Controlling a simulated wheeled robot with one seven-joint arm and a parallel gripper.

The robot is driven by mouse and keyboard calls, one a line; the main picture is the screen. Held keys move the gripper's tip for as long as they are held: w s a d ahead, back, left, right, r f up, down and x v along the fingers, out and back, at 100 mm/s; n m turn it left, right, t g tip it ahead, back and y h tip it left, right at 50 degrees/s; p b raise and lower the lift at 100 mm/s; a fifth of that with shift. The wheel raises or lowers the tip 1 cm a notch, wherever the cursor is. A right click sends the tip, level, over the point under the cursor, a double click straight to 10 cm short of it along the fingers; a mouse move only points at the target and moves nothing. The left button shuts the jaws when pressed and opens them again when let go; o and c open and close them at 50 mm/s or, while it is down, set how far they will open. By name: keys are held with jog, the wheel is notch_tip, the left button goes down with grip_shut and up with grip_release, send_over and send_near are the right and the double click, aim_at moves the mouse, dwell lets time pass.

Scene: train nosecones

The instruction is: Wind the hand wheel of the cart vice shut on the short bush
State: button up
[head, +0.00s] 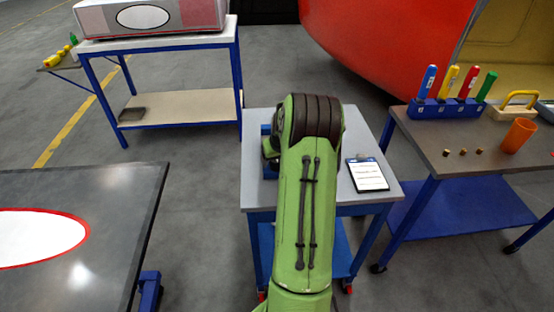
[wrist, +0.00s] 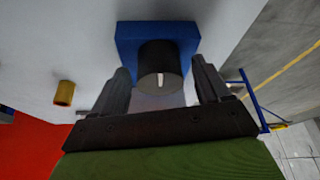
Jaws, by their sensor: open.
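In the wrist view my gripper (wrist: 163,84) is open, with one dark finger on each side of a dark round hub with a pale mark, which looks like the hand wheel (wrist: 150,62). Narrow gaps show between fingers and hub. Behind it is the blue body of the cart vice (wrist: 128,38). In the head view my green arm covers most of the vice; a blue piece (head: 270,173) shows at its left. The vice jaws are hidden. A small brass-yellow cylinder (wrist: 64,93) shows left of the vice in the wrist view; I cannot tell whether it is the short bush.
The grey cart top (head: 370,134) carries a clipboard (head: 367,174) at right. The right bench (head: 445,168) holds a blue rack (head: 446,109), several small brass pieces and an orange cup (head: 519,135). A dark table (head: 110,195) stands at left. Floor shows between them.

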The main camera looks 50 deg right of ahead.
jog(key=c, duration=1)
jog(key=shift+m+g, duration=0.3)
jog(key=shift+m, duration=0.4)
jog(key=shift+c, duration=0.2)
jog(key=o, duration=1)
jog(key=shift+o, duration=0.2)
jog(key=p+v, duration=0.1)
jog(key=v, duration=1.4)
jog(key=shift+s+a+r+p, duration=0.15)
jog(key=shift+a+r+p, duration=0.15)
jog(key=shift+p, duration=0.05)
